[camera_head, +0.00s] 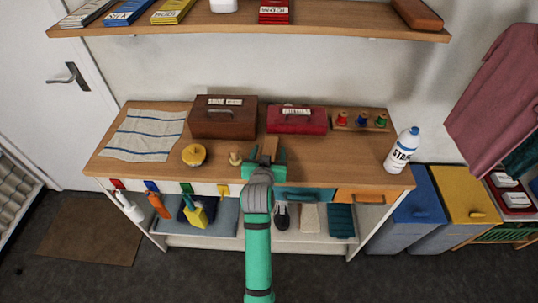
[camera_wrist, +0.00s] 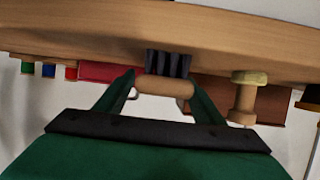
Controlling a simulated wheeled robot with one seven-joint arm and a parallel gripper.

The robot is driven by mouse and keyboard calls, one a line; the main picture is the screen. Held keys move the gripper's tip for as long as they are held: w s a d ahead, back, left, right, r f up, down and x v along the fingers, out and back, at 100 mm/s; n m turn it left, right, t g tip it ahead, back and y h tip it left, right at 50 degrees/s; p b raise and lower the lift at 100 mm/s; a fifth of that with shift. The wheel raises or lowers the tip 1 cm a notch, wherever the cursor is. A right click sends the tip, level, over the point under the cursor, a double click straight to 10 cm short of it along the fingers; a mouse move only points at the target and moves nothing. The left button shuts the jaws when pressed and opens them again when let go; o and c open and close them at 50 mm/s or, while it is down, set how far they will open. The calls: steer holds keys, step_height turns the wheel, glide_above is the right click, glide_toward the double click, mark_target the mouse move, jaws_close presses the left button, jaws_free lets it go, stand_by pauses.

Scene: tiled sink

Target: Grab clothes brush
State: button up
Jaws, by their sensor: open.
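The clothes brush (camera_wrist: 166,87) shows in the wrist view as a light wooden body with dark bristles against the tabletop. In the head view, its brown body (camera_head: 269,147) lies near the middle of the wooden table, in front of the red box. My gripper (camera_head: 266,157) is open, reaching over the table with a finger on each side of the brush. In the wrist view, my gripper's fingers (camera_wrist: 163,92) flank the brush's two ends. I cannot tell whether they touch it. Part of the brush is hidden by my gripper in the head view.
A wooden spool-shaped piece (camera_head: 235,158) stands close left of my gripper. Behind are a brown box (camera_head: 224,122) and a red box (camera_head: 297,124). A white bottle (camera_head: 402,150) stands at the right edge. A shelf (camera_head: 350,22) hangs above.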

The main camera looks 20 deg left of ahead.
steer(key=c, duration=1.2)
steer(key=shift+c, duration=0.2)
steer(key=shift+r, duration=0.15)
